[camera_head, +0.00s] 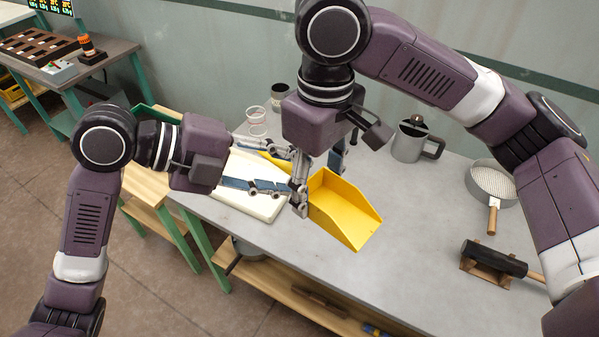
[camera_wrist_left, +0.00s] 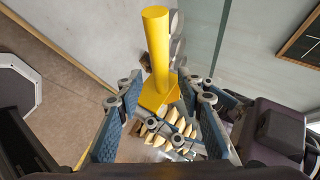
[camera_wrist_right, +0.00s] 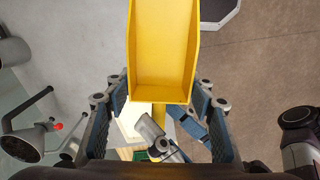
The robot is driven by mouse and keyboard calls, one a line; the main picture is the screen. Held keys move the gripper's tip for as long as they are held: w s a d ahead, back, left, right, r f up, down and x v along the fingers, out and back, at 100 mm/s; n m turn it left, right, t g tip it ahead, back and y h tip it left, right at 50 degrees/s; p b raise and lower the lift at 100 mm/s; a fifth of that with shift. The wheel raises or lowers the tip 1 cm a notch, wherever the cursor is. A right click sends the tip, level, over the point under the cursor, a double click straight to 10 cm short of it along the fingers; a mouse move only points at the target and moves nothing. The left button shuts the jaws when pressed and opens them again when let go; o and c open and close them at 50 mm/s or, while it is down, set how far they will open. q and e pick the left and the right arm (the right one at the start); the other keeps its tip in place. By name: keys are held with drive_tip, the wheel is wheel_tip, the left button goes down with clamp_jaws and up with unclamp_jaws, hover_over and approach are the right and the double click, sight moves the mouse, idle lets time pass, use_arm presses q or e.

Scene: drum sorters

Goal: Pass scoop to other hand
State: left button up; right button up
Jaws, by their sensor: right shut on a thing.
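The yellow scoop (camera_head: 340,208) is held above the grey table, its pan toward the right and its handle (camera_head: 273,158) toward the left. My right gripper (camera_head: 318,180) comes down from above and is shut on the scoop; in the right wrist view the pan (camera_wrist_right: 163,50) stands between its fingers. My left gripper (camera_head: 284,170) comes in from the left with its fingers spread, close beside the right gripper. In the left wrist view the scoop's handle (camera_wrist_left: 156,45) shows between and beyond the open left fingers. Whether they touch it cannot be told.
The grey table (camera_head: 400,275) carries a white board (camera_head: 250,200), a clear cup (camera_head: 256,120), a dark cup (camera_head: 279,97), a grey jug (camera_head: 410,143), a sieve (camera_head: 492,182) and a mallet (camera_head: 494,258). The table's front middle is clear.

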use_arm(q)
drive_tip(key=shift+x, duration=1.4)
use_arm(e)
drive_tip(key=shift+a, duration=0.1)
use_arm(q)
drive_tip(key=shift+s, duration=0.1)
drive_tip(key=shift+s+f, duration=0.1)
clamp_jaws()
use_arm(e)
drive_tip(key=shift+w+r, duration=0.1)
drive_tip(key=o, duration=1.3)
